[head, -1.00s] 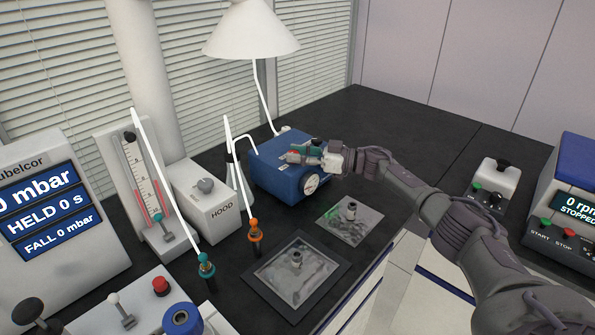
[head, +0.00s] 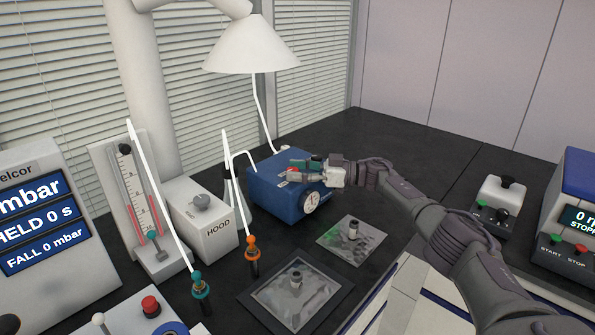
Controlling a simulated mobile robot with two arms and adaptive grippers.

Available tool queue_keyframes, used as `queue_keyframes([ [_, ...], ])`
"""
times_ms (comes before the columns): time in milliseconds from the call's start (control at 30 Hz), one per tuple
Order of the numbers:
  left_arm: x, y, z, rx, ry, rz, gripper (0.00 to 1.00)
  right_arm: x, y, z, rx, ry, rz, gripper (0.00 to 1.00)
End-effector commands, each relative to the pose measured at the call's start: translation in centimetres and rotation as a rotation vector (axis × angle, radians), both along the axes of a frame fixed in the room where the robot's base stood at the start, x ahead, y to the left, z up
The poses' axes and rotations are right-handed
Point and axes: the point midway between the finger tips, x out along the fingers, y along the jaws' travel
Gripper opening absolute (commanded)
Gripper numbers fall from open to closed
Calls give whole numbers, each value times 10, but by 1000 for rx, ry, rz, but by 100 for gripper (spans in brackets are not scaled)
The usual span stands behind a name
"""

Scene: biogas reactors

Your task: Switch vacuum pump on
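The vacuum pump, a blue box (head: 268,187) with a round dial (head: 311,201) on its front, stands on the black bench in the middle of the head view. A green part and a red part show at its top front edge by my fingers. My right gripper (head: 300,171) reaches in from the right at the pump's top front edge. Its fingers overlap the green and red parts, so I cannot tell whether they touch or how far apart they are. My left gripper is not in the head view.
Tubes with an orange fitting (head: 252,252) and a teal fitting (head: 201,286) rise in front. Flat bags (head: 298,295) lie near the front edge. The bench behind the arm is clear.

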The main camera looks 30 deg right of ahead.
Motion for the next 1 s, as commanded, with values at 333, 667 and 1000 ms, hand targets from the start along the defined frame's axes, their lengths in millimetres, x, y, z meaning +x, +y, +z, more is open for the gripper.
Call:
queue_keyframes([
  [333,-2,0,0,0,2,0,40,-2,-3,0,0,0,-1,57],
  [667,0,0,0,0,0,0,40,-34,-51,0,-1,1,-4,57],
  [1000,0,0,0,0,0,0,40,-65,-94,0,0,0,-1,57],
])
